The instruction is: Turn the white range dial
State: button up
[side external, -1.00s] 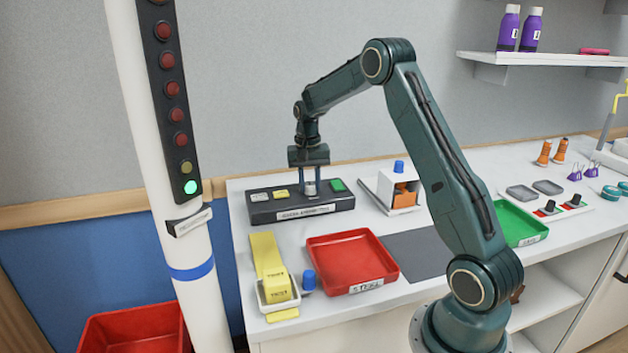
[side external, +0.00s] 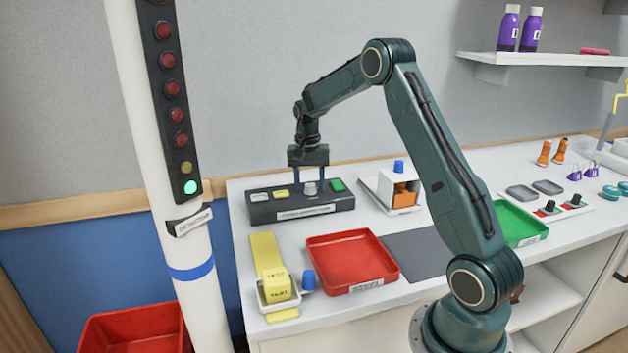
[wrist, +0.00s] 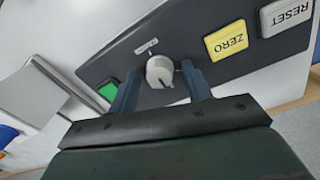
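The white range dial (side external: 310,188) is a round light knob on the dark control box (side external: 290,213). My gripper (side external: 310,183) points down over the box. In the wrist view its two fingers (wrist: 158,86) stand apart on either side of the dial, with gaps visible between them and the knob. It is open and holds nothing.
On the box are a yellow ZERO button (wrist: 227,40), a white RESET button (wrist: 286,15) and a green button (side external: 337,185). A red tray (side external: 352,286) stands in front, and a white stand with an orange block (side external: 405,194) is at right.

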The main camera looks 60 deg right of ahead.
aim_at(308, 185)
jog(key=shift+r, duration=0.15)
notch_tip(308, 185, up, 14)
jog(key=shift+w+a+f, duration=0.15)
jog(key=shift+w+f, duration=0.05)
jog(key=shift+f, duration=0.05)
dwell(0.5)
